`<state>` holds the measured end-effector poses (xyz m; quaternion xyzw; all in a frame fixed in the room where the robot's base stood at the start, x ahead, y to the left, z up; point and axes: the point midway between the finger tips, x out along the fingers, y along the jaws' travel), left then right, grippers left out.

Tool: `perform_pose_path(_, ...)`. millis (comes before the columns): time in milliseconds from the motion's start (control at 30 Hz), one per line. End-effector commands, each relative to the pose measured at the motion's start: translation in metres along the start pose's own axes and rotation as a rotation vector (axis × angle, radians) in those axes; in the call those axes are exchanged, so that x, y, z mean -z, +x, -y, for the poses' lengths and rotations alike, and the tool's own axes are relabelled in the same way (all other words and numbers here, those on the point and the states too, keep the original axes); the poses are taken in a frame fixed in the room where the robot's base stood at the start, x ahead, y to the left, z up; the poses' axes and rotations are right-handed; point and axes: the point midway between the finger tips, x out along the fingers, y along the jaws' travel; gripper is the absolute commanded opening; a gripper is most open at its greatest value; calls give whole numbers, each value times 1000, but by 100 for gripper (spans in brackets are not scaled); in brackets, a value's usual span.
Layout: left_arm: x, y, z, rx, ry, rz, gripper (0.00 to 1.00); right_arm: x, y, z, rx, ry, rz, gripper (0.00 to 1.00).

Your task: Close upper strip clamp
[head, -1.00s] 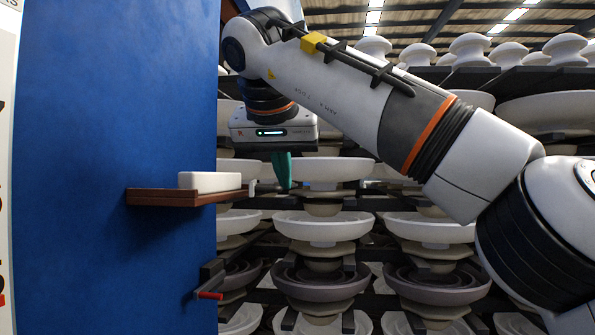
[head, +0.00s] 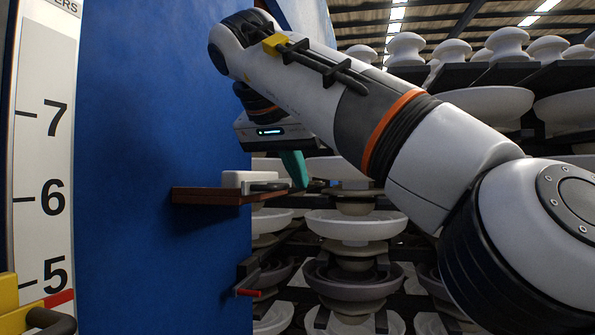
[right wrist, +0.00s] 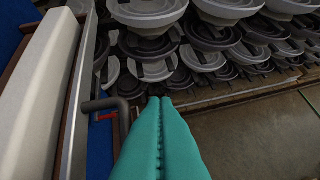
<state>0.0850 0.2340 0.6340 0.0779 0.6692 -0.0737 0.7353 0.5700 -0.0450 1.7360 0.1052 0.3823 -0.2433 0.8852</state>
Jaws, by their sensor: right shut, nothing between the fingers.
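The upper strip clamp is a white block (head: 236,181) on a brown ledge (head: 205,196) that juts from the blue panel. A dark bent handle (head: 268,187) shows at its right end in the head view. The right wrist view shows the long white block (right wrist: 38,90) at the left and the dark handle (right wrist: 112,104) just left of the fingertips. My right gripper (head: 298,184) has teal fingers, shut and empty, by the ledge's right end. They also show in the right wrist view (right wrist: 160,100). I cannot tell whether they touch the handle. My left gripper is out of view.
A lower clamp with a red-tipped handle (head: 248,292) sits below on the panel's edge. The blue panel (head: 150,110) is a wall at the left, beside a numbered scale (head: 45,150). Racks of pale insulators (head: 350,226) stand behind to the right.

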Motion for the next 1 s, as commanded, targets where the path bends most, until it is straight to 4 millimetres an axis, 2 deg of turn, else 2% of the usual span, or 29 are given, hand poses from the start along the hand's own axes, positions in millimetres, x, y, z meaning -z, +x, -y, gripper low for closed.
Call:
perform_pose_path(200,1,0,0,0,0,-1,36,0,-5,-1,-1,1,1,0)
perform_pose_path(433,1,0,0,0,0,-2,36,1,-31,0,-1,2,3,0)
perform_pose_path(767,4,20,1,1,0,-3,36,54,-79,1,0,0,8,0)
perform_pose_path(1000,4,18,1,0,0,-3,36,77,-104,1,0,-1,4,0)
